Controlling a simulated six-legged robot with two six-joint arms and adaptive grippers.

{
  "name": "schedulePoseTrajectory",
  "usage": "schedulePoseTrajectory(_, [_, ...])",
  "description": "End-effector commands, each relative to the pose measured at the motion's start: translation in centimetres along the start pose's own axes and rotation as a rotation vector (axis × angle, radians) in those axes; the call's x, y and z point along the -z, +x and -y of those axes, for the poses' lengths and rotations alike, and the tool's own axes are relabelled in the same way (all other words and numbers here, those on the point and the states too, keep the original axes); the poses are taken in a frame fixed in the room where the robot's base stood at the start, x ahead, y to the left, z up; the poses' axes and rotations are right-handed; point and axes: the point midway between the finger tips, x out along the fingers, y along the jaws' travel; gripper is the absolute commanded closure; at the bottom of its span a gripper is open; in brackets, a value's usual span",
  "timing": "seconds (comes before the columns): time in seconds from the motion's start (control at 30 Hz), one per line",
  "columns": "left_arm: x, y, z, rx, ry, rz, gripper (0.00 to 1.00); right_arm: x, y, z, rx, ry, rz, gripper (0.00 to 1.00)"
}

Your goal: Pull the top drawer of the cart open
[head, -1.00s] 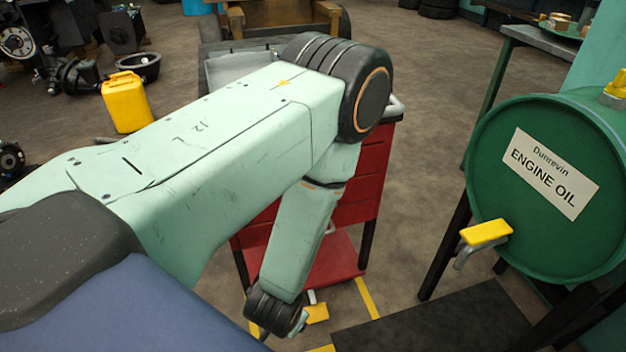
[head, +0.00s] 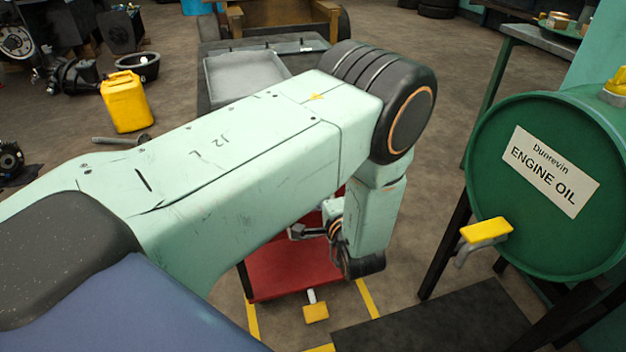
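My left gripper (head: 300,232) is small and dark in the picture, just under the forearm and above the red shelf, pointing left. It is partly covered by the arm. I cannot tell whether its fingers are open or whether they touch the cart. My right gripper is not in view.
A grey tray (head: 245,78) lies on a dark surface behind my arm. A green engine oil drum (head: 535,225) with a yellow-handled tap stands at the right. A yellow jerrycan (head: 126,103) stands at the left.

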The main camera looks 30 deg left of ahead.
Motion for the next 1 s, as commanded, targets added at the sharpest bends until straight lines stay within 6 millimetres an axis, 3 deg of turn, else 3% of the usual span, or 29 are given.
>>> schedulePoseTrajectory(0.2, [-0.2,3.5,-0.3,-0.002,-0.006,0.004,0.66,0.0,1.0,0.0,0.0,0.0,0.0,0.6])
schedulePoseTrajectory(0.43, [-0.1,6.3,-0.2,-0.002,-0.005,0.002,0.66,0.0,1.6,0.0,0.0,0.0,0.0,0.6])
schedulePoseTrajectory(0.83, [0.0,7.0,-0.1,-0.002,-0.003,-0.001,0.67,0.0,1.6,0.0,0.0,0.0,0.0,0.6])
schedulePoseTrajectory(1.0, [0.0,7.0,-0.1,-0.002,-0.003,-0.001,0.81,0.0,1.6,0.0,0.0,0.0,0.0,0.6])
